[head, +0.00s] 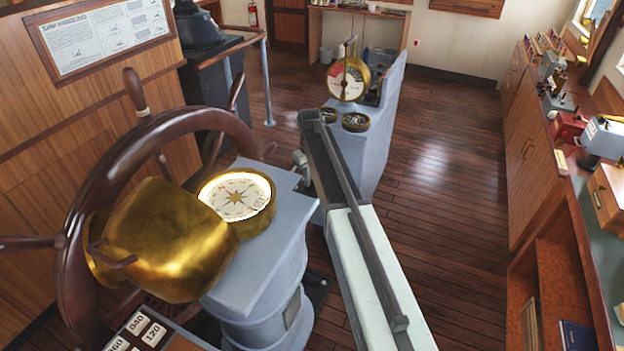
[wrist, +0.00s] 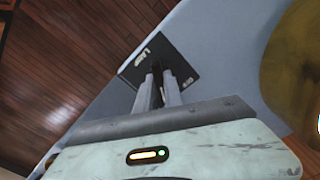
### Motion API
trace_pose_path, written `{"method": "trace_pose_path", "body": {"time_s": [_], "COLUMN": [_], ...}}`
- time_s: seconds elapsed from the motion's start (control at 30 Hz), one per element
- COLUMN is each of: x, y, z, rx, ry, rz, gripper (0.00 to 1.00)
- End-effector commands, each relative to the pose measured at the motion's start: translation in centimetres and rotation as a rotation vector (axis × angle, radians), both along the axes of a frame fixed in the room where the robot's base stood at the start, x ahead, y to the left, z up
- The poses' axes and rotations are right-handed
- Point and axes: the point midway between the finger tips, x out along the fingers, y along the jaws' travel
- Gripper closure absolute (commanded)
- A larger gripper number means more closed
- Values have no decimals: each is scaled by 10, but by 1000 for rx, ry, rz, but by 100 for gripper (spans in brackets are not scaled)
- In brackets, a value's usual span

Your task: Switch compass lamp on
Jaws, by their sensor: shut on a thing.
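The compass (head: 236,196) sits on the blue-grey binnacle, its dial bright with a glowing yellow-white rim. A brass hood (head: 168,240) is beside it. In the wrist view, a dark switch plate (wrist: 133,72) with pale lettering that looks like "LAMP" is fixed on the blue-grey surface. My gripper (wrist: 157,78) is at the plate, its two fingers close together on the small dark lamp switch (wrist: 157,70). The fingers hide most of the switch, so I cannot tell its position. In the head view, my arm hides much of the binnacle's right side and the switch is not visible.
The ship's wheel (head: 135,130) stands left of the compass. An engine telegraph (head: 347,79) on a blue-grey stand is beyond my arm. A long counter (head: 590,215) with instruments runs along the right. The wooden floor (head: 450,170) between is clear.

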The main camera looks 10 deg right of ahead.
Motion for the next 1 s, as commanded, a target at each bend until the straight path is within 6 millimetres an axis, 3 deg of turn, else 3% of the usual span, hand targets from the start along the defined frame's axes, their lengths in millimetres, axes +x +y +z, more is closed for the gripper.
{"method": "trace_pose_path", "body": {"time_s": [0.23,0.27,0.33,0.73,1.0], "x": [-1,-1,-1,0,-1], "y": [1,1,1,0,0], "z": [0,0,0,5,48], "rx": [3,3,2,1,1], "ry": [2,2,2,0,0], "rz": [-1,-1,-1,-1,-1], "gripper": [100,85,66,66,66]}}
